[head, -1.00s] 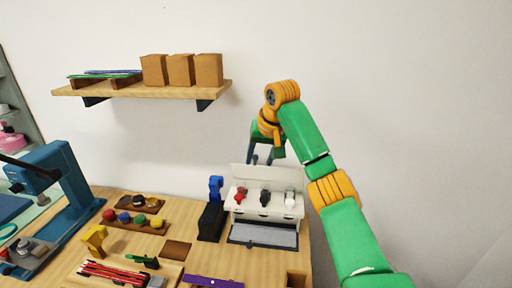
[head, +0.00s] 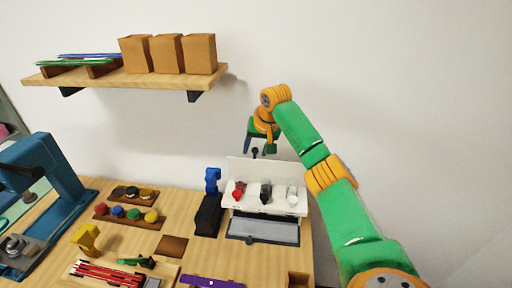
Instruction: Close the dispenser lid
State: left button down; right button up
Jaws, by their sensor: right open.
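The white dispenser (head: 266,209) stands on the counter near its right end. Its lid (head: 262,173) is up, tilted back toward the wall. Red, black and white taps or nozzles show on the dispenser, and a grey tray (head: 264,230) is at its front. My right gripper (head: 254,153) is open and empty. It points down just above the upper edge of the lid; I cannot tell whether it touches it. My left gripper is not in view.
A black and blue device (head: 208,208) stands close to the dispenser's left. A wooden shelf (head: 130,84) with brown bags hangs above left. A blue press (head: 45,180) stands at far left. A purple level-like bar (head: 212,281) lies in front.

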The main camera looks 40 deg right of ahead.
jog(key=shift+s+a+r, duration=0.15)
jog(key=shift+r, duration=0.05)
grip_shut()
dwell(1.1)
